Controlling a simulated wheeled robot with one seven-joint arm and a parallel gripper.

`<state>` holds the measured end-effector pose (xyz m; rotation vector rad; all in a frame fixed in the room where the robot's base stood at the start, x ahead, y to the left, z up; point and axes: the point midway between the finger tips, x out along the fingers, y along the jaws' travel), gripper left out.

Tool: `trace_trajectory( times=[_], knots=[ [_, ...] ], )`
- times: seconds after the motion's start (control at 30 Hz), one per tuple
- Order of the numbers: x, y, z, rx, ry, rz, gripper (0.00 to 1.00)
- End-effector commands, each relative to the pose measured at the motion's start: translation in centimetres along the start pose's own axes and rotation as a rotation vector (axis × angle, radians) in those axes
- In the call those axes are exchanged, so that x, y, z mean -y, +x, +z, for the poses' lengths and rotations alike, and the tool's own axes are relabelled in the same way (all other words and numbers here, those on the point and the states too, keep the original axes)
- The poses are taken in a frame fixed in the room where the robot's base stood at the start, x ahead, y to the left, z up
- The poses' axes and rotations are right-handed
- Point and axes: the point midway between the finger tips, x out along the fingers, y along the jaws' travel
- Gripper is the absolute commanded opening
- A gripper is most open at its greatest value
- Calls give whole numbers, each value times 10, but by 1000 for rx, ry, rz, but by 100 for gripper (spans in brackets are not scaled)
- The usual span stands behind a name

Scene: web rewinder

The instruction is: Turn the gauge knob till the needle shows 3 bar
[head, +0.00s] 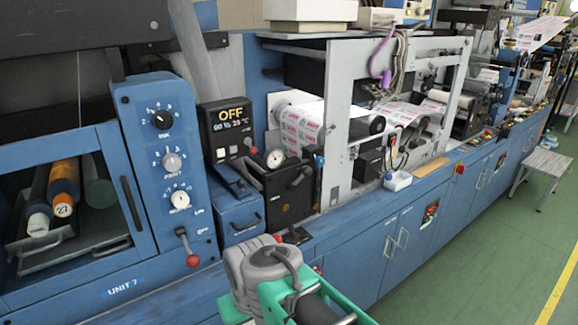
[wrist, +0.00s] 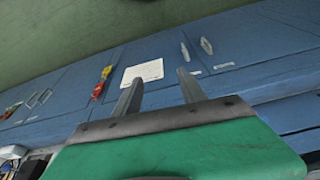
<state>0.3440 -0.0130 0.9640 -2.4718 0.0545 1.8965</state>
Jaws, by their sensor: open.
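The round white pressure gauge (head: 274,158) sits on the upper left of a black box on the machine's blue ledge. Its needle is too small to read. A dark handle or knob (head: 298,177) shows on the box's front, right of and below the gauge; I cannot tell whether it is the gauge knob. My gripper (wrist: 158,85) shows in the wrist view with two grey fingers apart and nothing between them. It faces the blue cabinet fronts. Neither gauge nor knob shows there. In the head view my grey and green arm is below the box, with the fingers out of sight.
A blue panel with several dials (head: 162,119) and a red-knobbed lever (head: 191,260) stands left of the box. A white tub (head: 397,181) sits on the ledge. The green floor (head: 480,260) at right is open, with a grey stool (head: 549,160).

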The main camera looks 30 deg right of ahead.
Motion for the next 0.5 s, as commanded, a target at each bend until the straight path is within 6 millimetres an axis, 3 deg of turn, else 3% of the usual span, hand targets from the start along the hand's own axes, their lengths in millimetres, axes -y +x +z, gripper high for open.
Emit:
trace_trajectory(
  times=[0.17, 0.33, 0.43, 0.5],
  knots=[
    [-87, 34, 29, 158, 315, 50, 52],
    [-181, 83, 58, 276, 635, -30, 52],
    [-238, 117, 49, 196, 726, -128, 52],
    [-283, 136, 24, 51, 728, -195, 52]
  ],
)
